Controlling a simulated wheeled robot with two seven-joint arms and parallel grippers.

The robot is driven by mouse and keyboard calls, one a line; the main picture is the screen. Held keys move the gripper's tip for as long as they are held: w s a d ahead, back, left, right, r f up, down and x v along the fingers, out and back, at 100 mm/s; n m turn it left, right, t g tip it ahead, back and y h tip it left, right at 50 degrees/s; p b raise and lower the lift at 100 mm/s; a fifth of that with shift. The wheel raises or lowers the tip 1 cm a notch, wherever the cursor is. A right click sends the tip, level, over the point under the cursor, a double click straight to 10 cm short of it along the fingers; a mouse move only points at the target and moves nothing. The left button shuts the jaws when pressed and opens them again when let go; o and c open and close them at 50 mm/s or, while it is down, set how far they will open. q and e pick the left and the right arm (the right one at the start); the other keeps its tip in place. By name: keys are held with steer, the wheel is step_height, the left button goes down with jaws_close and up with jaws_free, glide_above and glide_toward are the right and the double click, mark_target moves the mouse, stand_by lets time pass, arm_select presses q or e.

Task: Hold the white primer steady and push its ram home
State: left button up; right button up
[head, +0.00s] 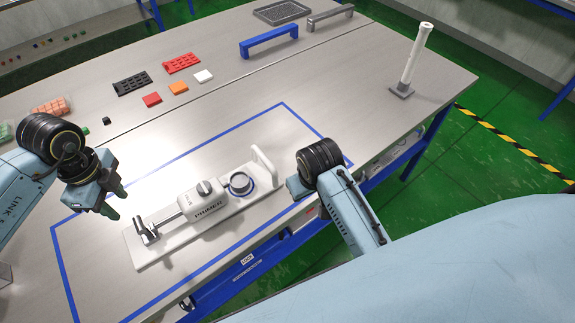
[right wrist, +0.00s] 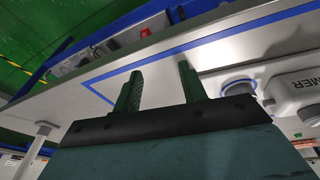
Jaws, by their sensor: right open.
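The white primer (head: 207,205) lies on its pale base plate inside a blue taped outline on the table. A metal rod with a grey crosspiece, the ram handle (head: 147,232), sticks out of its left end. A round grey port (head: 240,184) and an upright white grip (head: 265,165) stand at its right end. My left gripper (head: 116,202) hangs above and left of the ram handle, fingers apart, holding nothing. My right gripper (right wrist: 160,88) is open and empty near the table's front edge, right of the upright grip. In the right wrist view the primer (right wrist: 300,88) shows partly at the right edge.
A white post on a dark foot (head: 408,70) stands at the table's right. A blue handle (head: 268,41), a grey handle (head: 330,17) and a dark tray (head: 281,11) are at the back. Coloured blocks and trays (head: 182,63) lie at the back left.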

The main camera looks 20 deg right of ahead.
steer(key=n+t+y, duration=0.1)
steer(key=n+t, duration=0.1)
glide_toward(277, 181)
steer(key=v, duration=0.3)
steer(key=shift+y, duration=0.3)
steer(key=x, duration=1.3)
steer(key=shift+d+f, duration=0.15)
steer(key=shift+d, duration=0.15)
jaws_close()
